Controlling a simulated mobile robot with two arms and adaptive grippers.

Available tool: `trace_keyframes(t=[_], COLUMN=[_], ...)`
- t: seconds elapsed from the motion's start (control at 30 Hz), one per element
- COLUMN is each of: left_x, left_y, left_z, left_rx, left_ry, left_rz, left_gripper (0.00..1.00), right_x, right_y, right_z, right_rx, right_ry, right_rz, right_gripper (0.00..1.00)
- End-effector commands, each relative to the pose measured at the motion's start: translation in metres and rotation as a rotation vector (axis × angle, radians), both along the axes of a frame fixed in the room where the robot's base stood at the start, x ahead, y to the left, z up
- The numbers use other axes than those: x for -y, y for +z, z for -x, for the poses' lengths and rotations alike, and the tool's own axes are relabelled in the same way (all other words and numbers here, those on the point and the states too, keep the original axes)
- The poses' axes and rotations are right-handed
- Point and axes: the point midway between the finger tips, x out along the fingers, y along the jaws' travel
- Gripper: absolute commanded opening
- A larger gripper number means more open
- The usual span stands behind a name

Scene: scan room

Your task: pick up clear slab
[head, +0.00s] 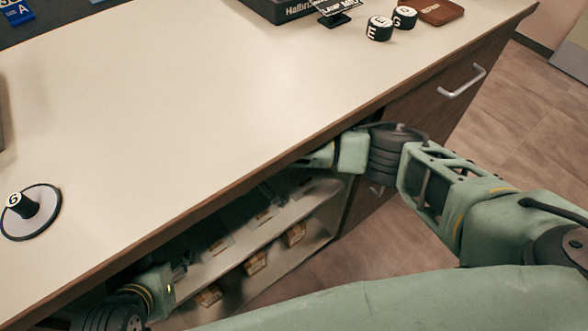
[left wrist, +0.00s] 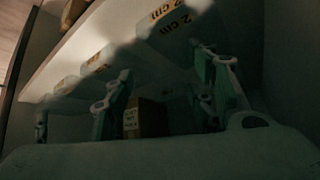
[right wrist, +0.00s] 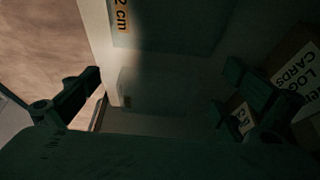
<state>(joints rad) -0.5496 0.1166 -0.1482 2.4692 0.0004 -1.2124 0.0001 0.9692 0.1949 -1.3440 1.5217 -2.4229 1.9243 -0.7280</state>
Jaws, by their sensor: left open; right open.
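Several pale, see-through slabs lie in a row on the upper shelf under the counter; one clear slab (head: 264,216) shows in the head view. In the left wrist view a clear slab (left wrist: 172,22) marked "2 cm" is near, above the fingers. My left gripper (head: 181,268) is open beside the near end of the shelves; its fingers also show in the left wrist view (left wrist: 163,95). My right gripper (right wrist: 165,92) is open and empty under the counter edge, partly hidden in the head view. A "2 cm" label (right wrist: 121,16) shows at the top of the right wrist view.
Small boxes (head: 255,263) stand on the lower shelf. The counter edge (head: 235,196) overhangs the shelves. A card box (right wrist: 298,72) is beside my right gripper. A black knob on a disc (head: 28,210) and two black cylinders (head: 379,29) stand on the counter; its middle is clear.

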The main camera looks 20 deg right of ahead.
Motion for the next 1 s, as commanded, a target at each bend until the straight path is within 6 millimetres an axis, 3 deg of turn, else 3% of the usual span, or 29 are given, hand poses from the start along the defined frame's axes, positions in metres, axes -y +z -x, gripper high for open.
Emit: trace_keyframes(t=[0.13,0.47,0.6,1.0], left_x=[-0.004,-0.006,-0.006,0.019], left_y=[-0.005,-0.008,-0.008,0.043], left_z=[0.011,0.016,0.015,-0.054], left_rx=[-0.055,-0.081,-0.076,0.312], left_ry=[0.005,0.007,0.007,-0.021], left_rz=[-0.013,-0.020,-0.019,0.068], left_gripper=[0.51,0.51,0.51,0.51], right_x=[0.026,0.052,0.079,0.081], right_y=[0.000,0.000,-0.001,-0.024], right_z=[-0.009,-0.018,-0.027,-0.029], right_rx=[0.000,-0.002,-0.001,-0.001], right_ry=[-0.002,-0.002,-0.004,0.001], right_rz=[-0.001,0.000,0.000,-0.002], right_gripper=[1.00,1.00,1.00,1.00])
